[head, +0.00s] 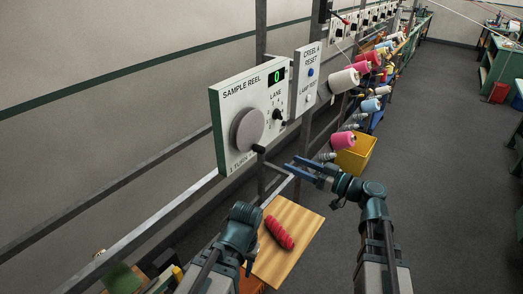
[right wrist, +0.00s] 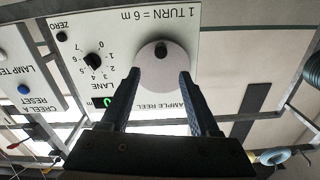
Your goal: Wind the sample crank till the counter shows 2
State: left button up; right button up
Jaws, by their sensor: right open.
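The sample reel panel (head: 232,98) is white and has a grey crank disc (head: 247,129) with a dark handle (head: 258,149) sticking out at its lower right. The counter (head: 277,77) shows a green 0. My right gripper (head: 287,168) is open and empty, just right of and below the handle. In the right wrist view the panel appears upside down, and the handle (right wrist: 161,50) shows end-on between the open fingers, apart from both. The counter there is partly hidden by a finger. My left gripper (head: 246,262) hangs low in front of the wooden board; its jaws are unclear.
A lane knob (head: 278,115) sits right of the disc. A creel reset panel (head: 306,78) with a blue button adjoins. Metal rails run along the wall; a yellow bin (head: 356,154) and yarn cones stand right.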

aim_at(264, 151)
jog(key=x, duration=1.3)
jog(key=shift+a, duration=0.15)
grip_shut()
dwell(1.0)
